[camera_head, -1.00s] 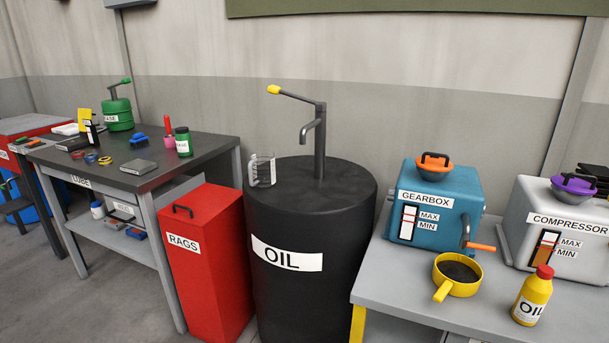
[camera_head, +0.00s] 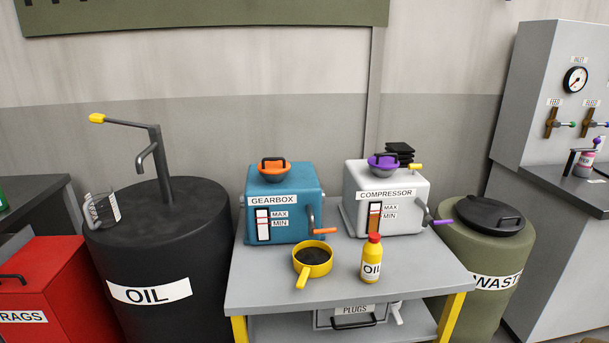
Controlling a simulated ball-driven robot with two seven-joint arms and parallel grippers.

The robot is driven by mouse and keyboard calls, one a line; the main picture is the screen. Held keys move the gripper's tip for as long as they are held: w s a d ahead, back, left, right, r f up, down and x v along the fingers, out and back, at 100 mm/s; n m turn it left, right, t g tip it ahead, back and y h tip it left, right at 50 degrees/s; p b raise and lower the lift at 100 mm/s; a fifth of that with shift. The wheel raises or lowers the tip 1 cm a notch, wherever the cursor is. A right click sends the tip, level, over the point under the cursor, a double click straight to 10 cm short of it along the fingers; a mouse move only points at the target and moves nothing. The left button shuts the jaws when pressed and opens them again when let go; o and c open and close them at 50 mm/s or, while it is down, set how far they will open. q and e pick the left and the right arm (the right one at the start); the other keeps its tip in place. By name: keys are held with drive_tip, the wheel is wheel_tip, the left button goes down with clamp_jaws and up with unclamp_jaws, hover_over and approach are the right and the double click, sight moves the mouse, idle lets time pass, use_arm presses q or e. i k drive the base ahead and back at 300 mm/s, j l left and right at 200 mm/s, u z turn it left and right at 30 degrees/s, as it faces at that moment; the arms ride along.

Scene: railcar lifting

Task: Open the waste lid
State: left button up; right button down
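The waste drum (camera_head: 460,245) is olive green and stands on the floor at the right of the grey table. Its white label reads WAST at the part that shows. The black waste lid (camera_head: 482,215) lies flat on top of the drum and looks shut, with a dark handle (camera_head: 507,224) on its right side. Neither of my grippers is in view.
The grey table (camera_head: 390,275) holds a blue gearbox (camera_head: 283,222), a white compressor (camera_head: 387,190), a yellow pan (camera_head: 313,257) and an oil bottle (camera_head: 371,262). A black oil drum (camera_head: 150,250) stands left. A grey cabinet (camera_head: 550,95) with a gauge is right of the waste drum.

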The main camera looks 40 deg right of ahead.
sight(489, 214)
drive_tip(key=z, duration=2.35)
